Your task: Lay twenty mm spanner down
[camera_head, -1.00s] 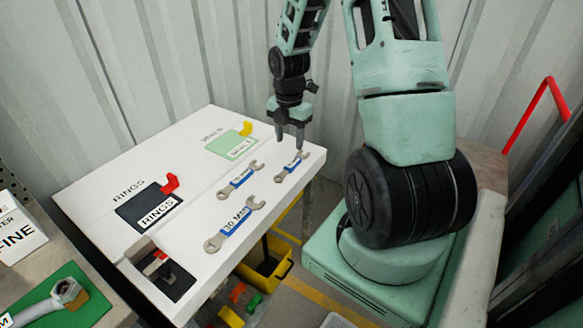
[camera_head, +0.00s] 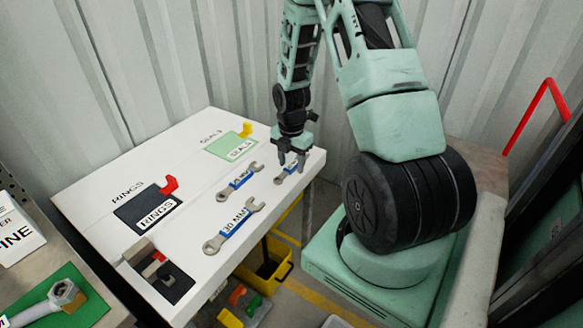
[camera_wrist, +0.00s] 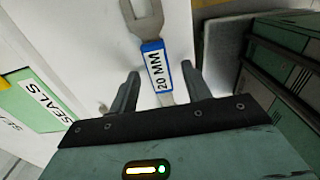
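The twenty mm spanner (camera_head: 287,175), with its blue and white label, lies on the white table top near its right corner, partly hidden by my gripper. In the wrist view the spanner (camera_wrist: 153,52) reads "20 MM", its open jaw pointing away from me. My gripper (camera_head: 291,163) is just above it. In the wrist view my gripper's fingers (camera_wrist: 161,72) are spread apart, one on each side of the spanner's handle with gaps between. Whether the fingertips touch the table is hard to tell.
A middle spanner (camera_head: 239,182) and a 30 mm spanner (camera_head: 233,225) lie to the left on the white table (camera_head: 195,187). A green seals plate (camera_head: 230,146) and a black rings plate (camera_head: 147,209) are beyond. A yellow bin (camera_head: 266,268) stands below.

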